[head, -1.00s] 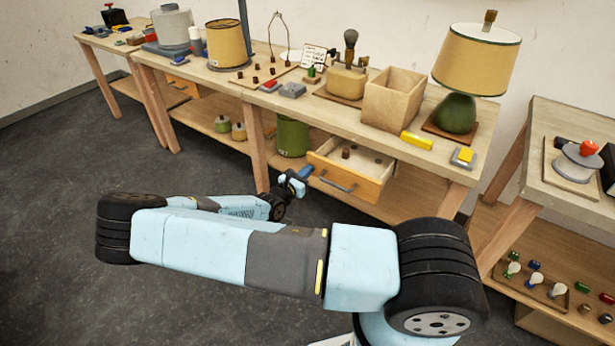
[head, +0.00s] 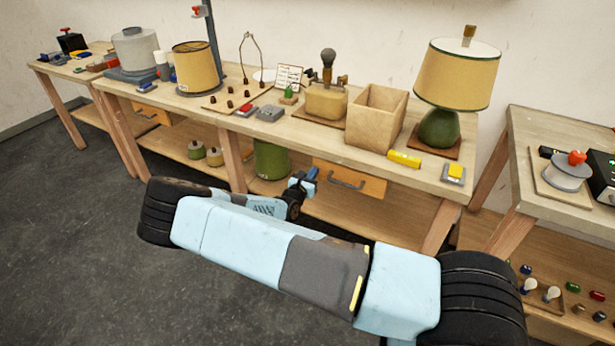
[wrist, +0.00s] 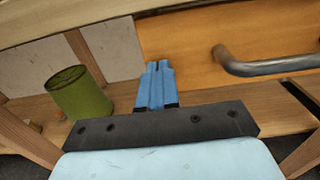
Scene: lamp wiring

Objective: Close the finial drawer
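The finial drawer (head: 367,190) is under the middle bench, with an orange-brown wooden front and a dark bar handle (head: 346,181). In the head view its front sits up under the bench top and no inside shows; whether it is fully flush I cannot tell. My gripper (head: 304,182) is at the left end of the drawer front, left of the handle. In the wrist view my gripper's blue fingers (wrist: 157,72) are side by side, shut with nothing between them, pointing at the drawer front (wrist: 195,60). The handle (wrist: 262,66) is to their right. Fingertip contact is unclear.
A green bin (wrist: 80,92) stands on the lower shelf left of my fingers. Bench legs (head: 232,160) stand to the left and right. The bench top above holds a green lamp (head: 440,125), a wooden box (head: 374,122) and small parts. The floor at left is clear.

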